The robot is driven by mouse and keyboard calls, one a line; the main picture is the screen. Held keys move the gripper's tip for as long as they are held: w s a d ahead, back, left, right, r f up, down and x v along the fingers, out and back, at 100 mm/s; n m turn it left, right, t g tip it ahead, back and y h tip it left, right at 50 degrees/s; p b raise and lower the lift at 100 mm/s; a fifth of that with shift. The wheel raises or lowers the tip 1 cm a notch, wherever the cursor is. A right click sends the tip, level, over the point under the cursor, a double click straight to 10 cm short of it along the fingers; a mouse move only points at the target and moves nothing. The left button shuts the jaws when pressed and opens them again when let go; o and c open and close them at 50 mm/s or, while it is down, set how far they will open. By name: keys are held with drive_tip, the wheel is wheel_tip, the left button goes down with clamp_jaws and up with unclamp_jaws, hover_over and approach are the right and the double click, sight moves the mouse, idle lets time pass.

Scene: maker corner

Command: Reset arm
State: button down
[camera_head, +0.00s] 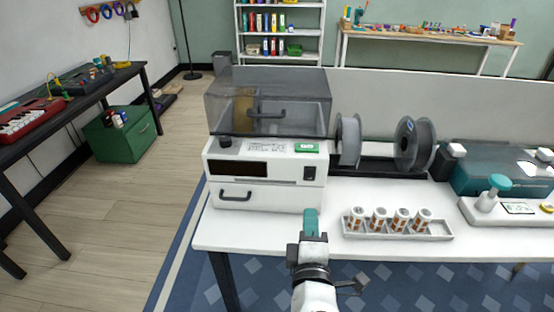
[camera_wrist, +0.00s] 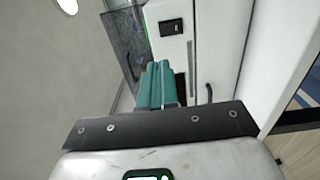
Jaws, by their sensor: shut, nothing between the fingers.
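My gripper (camera_head: 310,222) shows at the lower middle of the head view, with teal fingers pointing up and away from me. It is in front of the white table's (camera_head: 240,232) near edge and to the right of the white machine's drawer front. In the wrist view the two teal fingers (camera_wrist: 155,85) lie side by side, shut with nothing between them. The white machine (camera_head: 265,175) with a smoky clear lid (camera_head: 290,98) stands beyond the gripper. Its drawer has a dark handle (camera_head: 236,195).
A tray (camera_head: 400,236) with several small labelled cylinders lies right of my gripper. Two grey spools (camera_head: 348,140) and a teal box (camera_head: 480,175) stand farther back. The wooden floor between is clear.

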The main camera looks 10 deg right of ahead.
drive_tip(key=s+d+f+m+g+h+p, duration=0.1)
drive_tip(key=s+d+f+m+g, duration=0.95)
drive_tip(key=d, duration=0.35)
drive_tip(key=s+a+f+m+g+y, duration=0.1)
drive_tip(key=s+f+m+g+y, duration=0.1)
drive_tip(key=s, duration=0.7)
drive_tip(key=s+a+f+m+g+y+p, duration=0.1)
drive_tip(key=s+f+g+y, duration=0.3)
drive_tip(key=s, duration=0.6)
wheel_tip(320, 180, down, 2)
drive_tip(key=shift+s+a+f+m+p, duration=0.1)
drive_tip(key=shift+s+a+m+p, duration=0.15)
drive_tip(key=shift+a+m, duration=0.4)
drive_tip(key=c, duration=1.8)
unclamp_jaws()
drive_tip(key=shift+w, duration=0.1)
